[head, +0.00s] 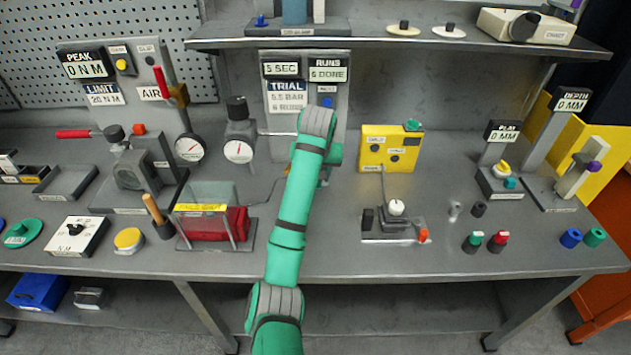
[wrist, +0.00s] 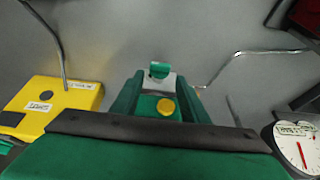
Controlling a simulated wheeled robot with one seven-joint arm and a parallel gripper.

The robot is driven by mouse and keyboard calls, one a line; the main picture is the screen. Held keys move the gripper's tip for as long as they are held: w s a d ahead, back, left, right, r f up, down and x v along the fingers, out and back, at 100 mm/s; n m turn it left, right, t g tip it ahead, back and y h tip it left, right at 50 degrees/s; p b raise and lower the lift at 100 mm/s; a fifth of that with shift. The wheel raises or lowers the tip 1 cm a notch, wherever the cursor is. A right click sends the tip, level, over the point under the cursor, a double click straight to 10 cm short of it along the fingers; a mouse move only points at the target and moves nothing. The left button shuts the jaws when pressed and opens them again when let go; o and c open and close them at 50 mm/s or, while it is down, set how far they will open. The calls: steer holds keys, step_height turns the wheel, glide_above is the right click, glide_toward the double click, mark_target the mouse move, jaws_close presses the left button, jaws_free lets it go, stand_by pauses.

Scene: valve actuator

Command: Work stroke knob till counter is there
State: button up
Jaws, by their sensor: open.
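The counter sign (head: 328,70) at the back centre is headed RUNS and shows a number I read as 5 or 6 DONE; the digit is blurred. Below left of it a TRIAL card (head: 287,97) reads about 5.5 BAR and a number of runs. A blue button (head: 327,101) sits on the same panel. I cannot tell which control is the stroke knob. My gripper (wrist: 160,85) is open, pointing down over a green unit (wrist: 150,103) with a round yellow cap (wrist: 166,107), seen between the fingers. In the head view my arm hides the gripper and most of this unit.
A pressure gauge (head: 239,151) and regulator (head: 238,107) stand left of my arm, with a thin pipe leading right. A yellow box (head: 372,150) stands to the right. A clear-covered red case (head: 234,222) and a small lever unit (head: 397,224) are nearer the front.

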steer(key=shift+v, duration=2.35)
